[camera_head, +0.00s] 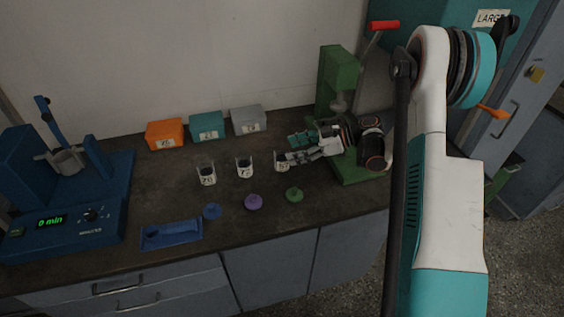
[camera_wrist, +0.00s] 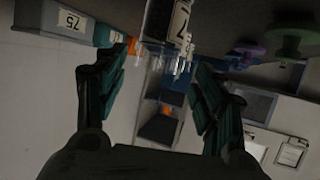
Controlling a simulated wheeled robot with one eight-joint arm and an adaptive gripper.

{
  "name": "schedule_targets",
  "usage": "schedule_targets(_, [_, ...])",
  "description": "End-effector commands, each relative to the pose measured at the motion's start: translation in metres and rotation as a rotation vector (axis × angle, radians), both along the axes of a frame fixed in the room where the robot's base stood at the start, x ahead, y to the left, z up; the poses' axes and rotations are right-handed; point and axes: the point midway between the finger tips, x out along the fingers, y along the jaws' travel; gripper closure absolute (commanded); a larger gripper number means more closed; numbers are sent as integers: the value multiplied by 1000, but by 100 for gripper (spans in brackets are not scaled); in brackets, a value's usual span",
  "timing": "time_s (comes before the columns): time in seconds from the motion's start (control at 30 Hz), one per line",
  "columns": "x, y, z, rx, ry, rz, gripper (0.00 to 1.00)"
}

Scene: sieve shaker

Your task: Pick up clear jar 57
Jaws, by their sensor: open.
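A clear jar (camera_head: 281,164) with a white label, whose digits are hard to read, stands upright on the dark bench at the right end of a row of three clear jars. My gripper (camera_head: 296,149) reaches in from the right with its fingers open, close beside this jar. In the wrist view, a clear jar (camera_wrist: 154,22) with a partly cut-off label showing a 7 lies beyond and between the open fingertips (camera_wrist: 163,62). Nothing is held. Whether a finger touches the jar cannot be told.
Two other jars, the left one (camera_head: 207,176) and the middle one (camera_head: 244,169), stand further left. Blue (camera_head: 212,211), purple (camera_head: 253,202) and green (camera_head: 294,195) lids lie in front. Orange (camera_head: 165,134), teal (camera_head: 207,126) and grey (camera_head: 248,120) boxes stand behind. A green press (camera_head: 336,80) is close to my gripper.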

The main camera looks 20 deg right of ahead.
Motion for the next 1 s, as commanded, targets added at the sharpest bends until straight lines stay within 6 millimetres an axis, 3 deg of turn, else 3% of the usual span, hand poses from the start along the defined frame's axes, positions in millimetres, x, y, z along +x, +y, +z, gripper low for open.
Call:
schedule_targets(0.4, [20, 39, -21, 0, 0, 1, 37])
schedule_targets(0.67, [22, 42, -20, 0, 1, -1, 37])
schedule_targets(0.9, [22, 42, -20, 0, 1, 0, 88])
schedule_targets(1.0, [22, 42, -20, 0, 1, 0, 88])
